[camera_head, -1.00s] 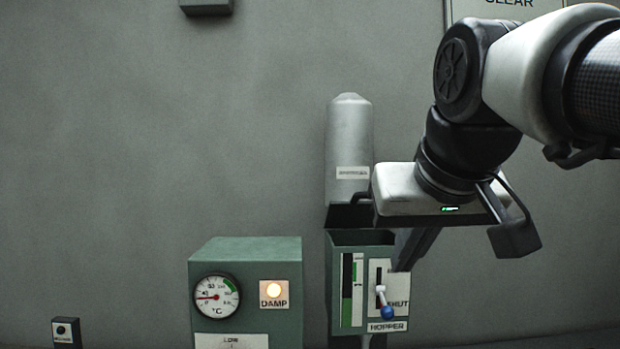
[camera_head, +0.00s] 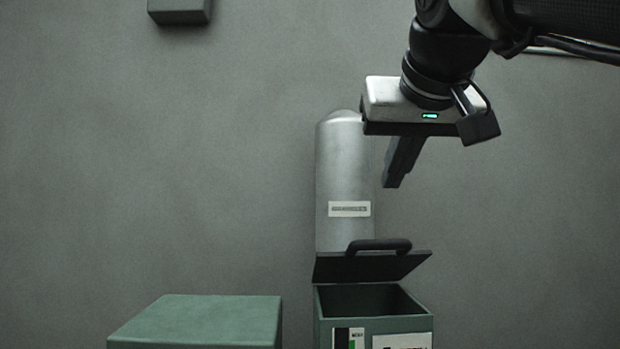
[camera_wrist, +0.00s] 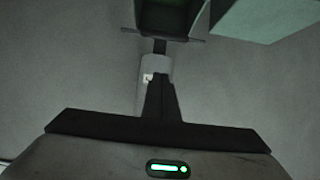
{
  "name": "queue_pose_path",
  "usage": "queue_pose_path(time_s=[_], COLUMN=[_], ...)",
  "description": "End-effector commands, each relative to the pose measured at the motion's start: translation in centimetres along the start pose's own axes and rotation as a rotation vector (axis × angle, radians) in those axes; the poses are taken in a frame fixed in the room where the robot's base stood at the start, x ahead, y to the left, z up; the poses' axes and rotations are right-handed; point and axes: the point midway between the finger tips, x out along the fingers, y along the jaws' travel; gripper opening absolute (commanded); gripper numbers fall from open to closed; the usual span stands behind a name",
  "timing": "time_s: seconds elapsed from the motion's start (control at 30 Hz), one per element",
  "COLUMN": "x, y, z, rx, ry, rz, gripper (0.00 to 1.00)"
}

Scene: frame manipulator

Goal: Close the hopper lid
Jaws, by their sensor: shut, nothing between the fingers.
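The hopper (camera_head: 330,303) is a green box with a dark, open top, standing against the wall. Its lid (camera_head: 335,268) is a dark panel with a black bar handle (camera_head: 378,246), standing open and tilted up at the back of the opening. My gripper (camera_head: 391,184) is above and apart from the lid, a little right of the handle, pointing down. Its fingers are together with nothing between them. In the wrist view the shut fingers (camera_wrist: 158,85) show at the centre, and what appears to be the hopper (camera_wrist: 171,14) is cut off at the top.
A silver cylinder (camera_head: 340,180) with a label stands right behind the lid, close to my gripper. A green cabinet (camera_head: 195,320) stands left of the hopper. A small box (camera_head: 180,10) is on the wall above. Wall space at left is clear.

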Motion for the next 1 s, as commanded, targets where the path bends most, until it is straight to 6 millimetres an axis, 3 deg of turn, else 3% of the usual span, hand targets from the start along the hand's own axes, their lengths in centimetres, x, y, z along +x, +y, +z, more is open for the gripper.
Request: queue_pose_path(time_s=[0.33, 0.4, 0.6, 1.0], x=[7.5, 7.5, 8.0, 8.1], y=[0.0, 0.0, 0.0, 0.0], z=[0.1, 1.7, 3.6, 4.0], rx=[0.000, 0.000, 0.000, 0.000], ry=[-0.005, -0.002, -0.001, -0.001], rz=[0.000, -0.001, 0.000, 0.000], gripper=[0.00, 0.00, 0.00, 0.00])
